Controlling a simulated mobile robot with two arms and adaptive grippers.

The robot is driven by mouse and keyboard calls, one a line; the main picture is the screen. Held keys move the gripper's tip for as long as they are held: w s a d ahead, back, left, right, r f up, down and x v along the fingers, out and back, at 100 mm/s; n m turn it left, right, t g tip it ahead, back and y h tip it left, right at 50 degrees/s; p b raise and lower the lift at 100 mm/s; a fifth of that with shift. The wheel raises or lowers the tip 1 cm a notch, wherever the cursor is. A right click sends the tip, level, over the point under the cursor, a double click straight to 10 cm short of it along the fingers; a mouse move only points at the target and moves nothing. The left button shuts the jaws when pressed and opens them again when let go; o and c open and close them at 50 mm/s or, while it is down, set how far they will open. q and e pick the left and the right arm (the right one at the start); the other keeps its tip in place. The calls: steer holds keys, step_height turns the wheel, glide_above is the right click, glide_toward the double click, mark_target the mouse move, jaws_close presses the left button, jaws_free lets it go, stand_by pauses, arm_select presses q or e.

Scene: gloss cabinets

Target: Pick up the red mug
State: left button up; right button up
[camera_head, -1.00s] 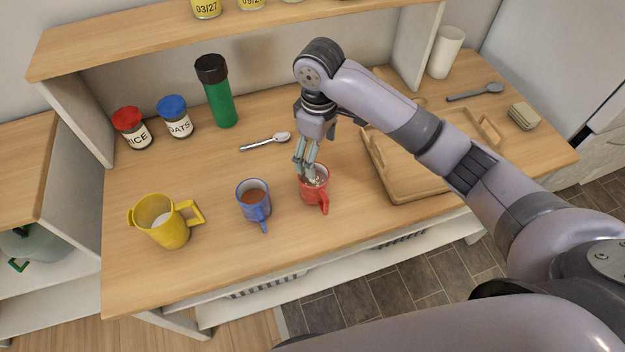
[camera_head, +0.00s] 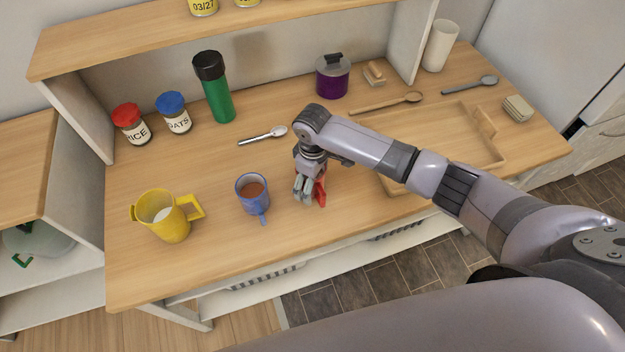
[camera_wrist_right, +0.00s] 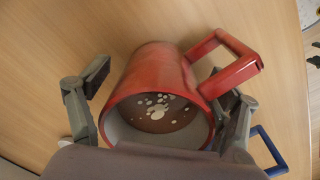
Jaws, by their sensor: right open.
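The red mug (camera_head: 320,189) stands on the wooden counter, mostly hidden behind my right gripper (camera_head: 305,192) in the head view. In the right wrist view the red mug (camera_wrist_right: 155,72) shows its open rim, a brown drink with white bits inside, and a square handle at the upper right. My right gripper (camera_wrist_right: 170,95) is open, with one finger on each side of the mug. The left finger is clearly apart from the wall. The right finger is close by the wall under the handle; contact there cannot be told. My left gripper is out of view.
A blue mug (camera_head: 252,192) stands just left of the red mug, with a yellow jug (camera_head: 165,215) further left. A spoon (camera_head: 262,136) lies behind. A wooden tray (camera_head: 470,112) lies to the right, under my arm. A purple pot (camera_head: 332,80) stands at the back.

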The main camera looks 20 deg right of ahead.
steer(key=shift+f, duration=0.25)
steer(key=shift+c, duration=0.4)
steer(key=shift+s, duration=0.1)
steer(key=c, duration=1.5)
